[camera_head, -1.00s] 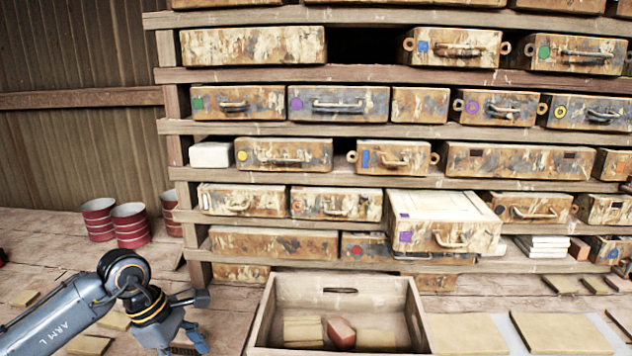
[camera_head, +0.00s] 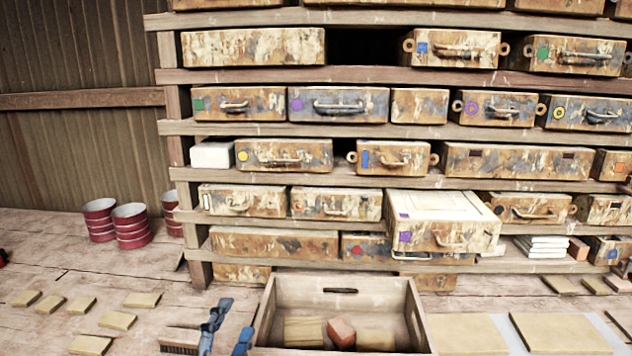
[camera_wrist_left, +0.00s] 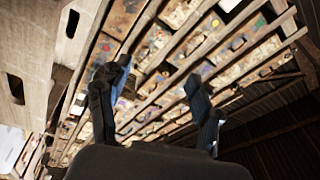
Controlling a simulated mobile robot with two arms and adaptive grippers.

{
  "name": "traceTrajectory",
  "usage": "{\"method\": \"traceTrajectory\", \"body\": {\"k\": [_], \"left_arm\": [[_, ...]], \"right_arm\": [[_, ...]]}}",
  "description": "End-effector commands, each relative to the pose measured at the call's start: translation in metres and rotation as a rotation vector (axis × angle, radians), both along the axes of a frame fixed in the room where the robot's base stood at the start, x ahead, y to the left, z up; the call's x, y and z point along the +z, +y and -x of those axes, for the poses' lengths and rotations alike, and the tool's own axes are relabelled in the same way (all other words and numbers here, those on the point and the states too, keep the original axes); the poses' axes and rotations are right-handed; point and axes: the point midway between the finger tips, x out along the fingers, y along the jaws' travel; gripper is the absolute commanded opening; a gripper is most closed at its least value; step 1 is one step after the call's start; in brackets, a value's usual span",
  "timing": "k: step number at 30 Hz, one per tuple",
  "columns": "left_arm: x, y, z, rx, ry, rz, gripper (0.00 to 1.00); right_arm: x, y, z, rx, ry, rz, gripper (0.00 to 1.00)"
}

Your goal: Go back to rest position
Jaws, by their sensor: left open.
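My left gripper (camera_head: 228,332) is at the bottom of the head view, just left of the wooden crate. Its two blue fingers stand apart with nothing between them, and the rest of that arm is out of the frame. In the left wrist view the open fingers (camera_wrist_left: 157,100) show dark against the shelves, with an empty gap between them. My right gripper is not seen.
The open wooden crate (camera_head: 262,318) holds a reddish block (camera_head: 341,332) and tan pieces. A brush (camera_head: 179,340) and several tan tiles (camera_head: 117,320) lie left. Behind stands the shelf rack (camera_head: 420,183), with one white-topped box (camera_head: 445,236) jutting out. Red cans (camera_head: 131,226) stand back left.

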Motion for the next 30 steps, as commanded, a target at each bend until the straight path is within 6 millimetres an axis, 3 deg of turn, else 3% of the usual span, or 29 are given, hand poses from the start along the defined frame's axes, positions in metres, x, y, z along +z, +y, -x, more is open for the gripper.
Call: {"method": "traceTrajectory", "body": {"k": [1,4,6,9,15,23,30], "left_arm": [[-0.030,0.018,0.009,0.071,0.140,0.119,0.65],[-0.094,0.049,0.038,0.221,0.426,0.336,0.65],[-0.134,0.062,0.067,0.317,0.609,0.463,0.65],[-0.179,0.071,0.111,0.433,0.829,0.598,0.65],[-0.228,0.072,0.188,0.597,1.136,0.757,0.65],[-0.256,0.064,0.275,0.764,1.435,0.873,0.65],[-0.324,0.062,0.256,0.769,1.445,0.853,0.65]], "right_arm": [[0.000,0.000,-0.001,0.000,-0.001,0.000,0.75],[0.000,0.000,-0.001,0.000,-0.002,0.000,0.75],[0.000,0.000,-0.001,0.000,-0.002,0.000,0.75],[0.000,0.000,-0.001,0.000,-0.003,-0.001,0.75],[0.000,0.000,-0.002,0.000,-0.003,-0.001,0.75],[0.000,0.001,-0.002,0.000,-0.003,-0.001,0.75],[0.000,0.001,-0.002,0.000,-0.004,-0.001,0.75]]}}
